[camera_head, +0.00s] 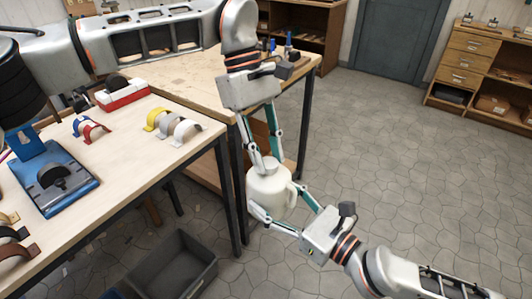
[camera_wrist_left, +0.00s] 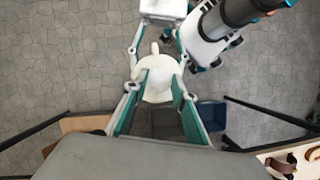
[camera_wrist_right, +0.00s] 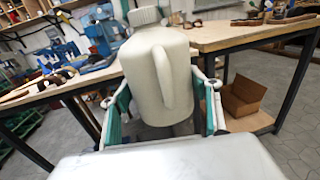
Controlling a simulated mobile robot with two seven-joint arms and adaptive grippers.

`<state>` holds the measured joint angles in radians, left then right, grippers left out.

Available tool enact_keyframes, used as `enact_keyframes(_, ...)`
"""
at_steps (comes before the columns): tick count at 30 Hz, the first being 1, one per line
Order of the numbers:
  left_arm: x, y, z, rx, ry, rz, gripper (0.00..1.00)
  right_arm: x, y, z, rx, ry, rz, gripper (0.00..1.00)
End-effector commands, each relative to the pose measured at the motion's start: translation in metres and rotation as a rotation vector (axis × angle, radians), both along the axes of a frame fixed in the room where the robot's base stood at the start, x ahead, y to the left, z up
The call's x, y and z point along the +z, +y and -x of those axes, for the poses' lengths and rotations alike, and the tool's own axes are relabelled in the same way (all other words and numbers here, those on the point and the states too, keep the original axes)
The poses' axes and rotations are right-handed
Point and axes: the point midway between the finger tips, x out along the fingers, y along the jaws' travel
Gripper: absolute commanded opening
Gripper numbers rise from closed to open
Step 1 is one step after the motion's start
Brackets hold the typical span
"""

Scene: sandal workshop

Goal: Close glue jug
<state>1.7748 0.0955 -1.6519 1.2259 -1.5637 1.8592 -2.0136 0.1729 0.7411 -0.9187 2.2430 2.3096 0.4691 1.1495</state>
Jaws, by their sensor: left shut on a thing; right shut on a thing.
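The cream-white glue jug (camera_head: 268,192) is held upright in the air beside the workbench, its handle to the right in the head view. Its pale cap (camera_head: 270,165) is on top, at the neck; it also shows in the right wrist view (camera_wrist_right: 145,15). My left gripper (camera_head: 265,160) comes from above, with its fingertips on either side of the cap, shut on it. My right gripper (camera_head: 275,197) comes from the lower right, with its fingers on both sides of the jug body (camera_wrist_right: 158,75), shut on it. The left fingers hide part of the cap, so its seating is unclear.
The wooden workbench (camera_head: 135,145) at left carries a blue press (camera_head: 55,180), a red-and-white box (camera_head: 122,95) and several coloured straps. A grey crate (camera_head: 172,268) stands on the floor below. Drawers (camera_head: 470,60) stand at the far right. The stone floor at right is free.

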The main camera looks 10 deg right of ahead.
Motion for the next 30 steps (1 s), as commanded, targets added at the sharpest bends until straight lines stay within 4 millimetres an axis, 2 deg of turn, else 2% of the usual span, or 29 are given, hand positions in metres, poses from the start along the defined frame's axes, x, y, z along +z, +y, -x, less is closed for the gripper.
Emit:
enact_keyframes(6, -0.0003, -0.002, -0.0018, -0.267, 0.001, -0.004, 0.18, 0.001, -0.0002, -0.0003, -0.001, -0.002, -0.001, 0.01)
enact_keyframes(10, 0.0001, -0.0024, -0.002, -0.386, 0.002, -0.003, 0.18, 0.001, -0.0002, -0.0003, -0.001, -0.002, -0.001, 0.01)
enact_keyframes(15, 0.0005, -0.0024, -0.002, -0.454, 0.004, 0.002, 0.18, 0.001, -0.0002, -0.0003, -0.001, -0.002, -0.001, 0.01)
enact_keyframes(23, 0.0005, -0.0023, -0.002, -0.458, 0.004, 0.004, 0.18, 0.0008, -0.0002, -0.0002, -0.001, -0.001, -0.001, 0.01)
enact_keyframes(24, 0.0005, -0.0023, -0.002, -0.457, 0.004, 0.004, 0.31, 0.0008, -0.0002, -0.0002, 0.0, -0.001, -0.001, 0.01)
enact_keyframes(26, 0.0005, -0.0023, -0.002, -0.457, 0.004, 0.004, 0.43, 0.0008, -0.0002, -0.0002, 0.0, -0.001, -0.001, 0.01)
enact_keyframes(30, 0.0005, -0.0025, -0.0017, -0.457, 0.005, 0.004, 0.43, 0.0008, -0.0001, -0.0002, 0.0, -0.001, -0.001, 0.01)
